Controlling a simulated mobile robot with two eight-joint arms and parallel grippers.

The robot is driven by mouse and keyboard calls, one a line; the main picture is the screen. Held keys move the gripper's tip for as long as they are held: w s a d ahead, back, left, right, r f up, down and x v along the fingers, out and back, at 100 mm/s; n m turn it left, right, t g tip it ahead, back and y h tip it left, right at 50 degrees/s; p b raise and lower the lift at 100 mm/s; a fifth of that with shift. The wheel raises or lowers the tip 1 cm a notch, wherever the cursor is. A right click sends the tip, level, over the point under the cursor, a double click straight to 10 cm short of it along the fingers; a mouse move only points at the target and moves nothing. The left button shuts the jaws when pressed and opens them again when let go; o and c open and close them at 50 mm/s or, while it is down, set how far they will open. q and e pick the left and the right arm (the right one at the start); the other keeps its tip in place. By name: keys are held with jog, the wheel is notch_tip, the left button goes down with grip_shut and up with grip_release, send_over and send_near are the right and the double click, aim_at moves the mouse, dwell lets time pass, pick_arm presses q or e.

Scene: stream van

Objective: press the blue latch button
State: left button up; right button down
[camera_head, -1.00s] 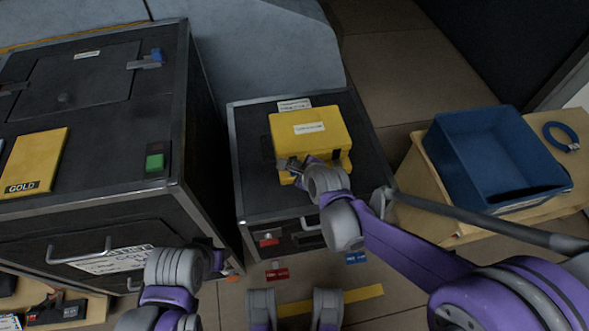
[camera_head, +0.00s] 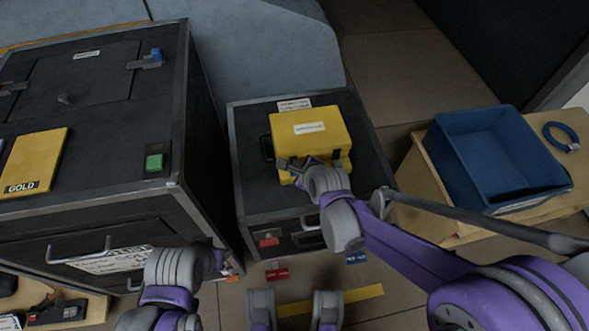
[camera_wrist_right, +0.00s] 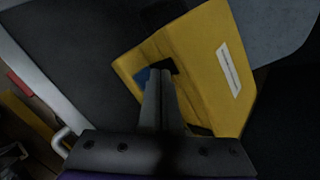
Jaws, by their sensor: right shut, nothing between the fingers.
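A yellow case (camera_head: 308,143) with a white label lies on the dark cabinet top, and it fills the middle of the right wrist view (camera_wrist_right: 205,60). A small blue piece (camera_wrist_right: 142,77) shows at a black latch on the case's side, just left of my fingertips. My right gripper (camera_head: 287,165) is shut and empty at the case's front left; its fingers (camera_wrist_right: 160,76) reach the latch in the wrist view. Contact with the blue piece cannot be told. The fingers hide part of the latch. My left arm's end (camera_head: 212,260) is low in the head view, its jaws not distinguishable.
A larger dark cabinet (camera_head: 100,190) at left carries a green button (camera_head: 154,162), a blue-topped catch (camera_head: 156,55) and a gold plate (camera_head: 36,162). A blue bin (camera_head: 465,150) and a blue ring (camera_head: 562,136) are on the wooden stand at right.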

jog(key=shift+f, duration=0.35)
jog(key=shift+f+b, duration=0.5)
jog(key=shift+f, duration=0.1)
dwell(0.6)
jog(key=shift+r, duration=0.1)
jog(key=shift+r+p, duration=0.8)
jog(key=shift+r, duration=0.1)
jog(key=shift+r, duration=0.1)
notch_tip(320, 180, up, 5)
jog(key=p, duration=0.3)
jog(key=shift+p, duration=0.4)
dwell(0.5)
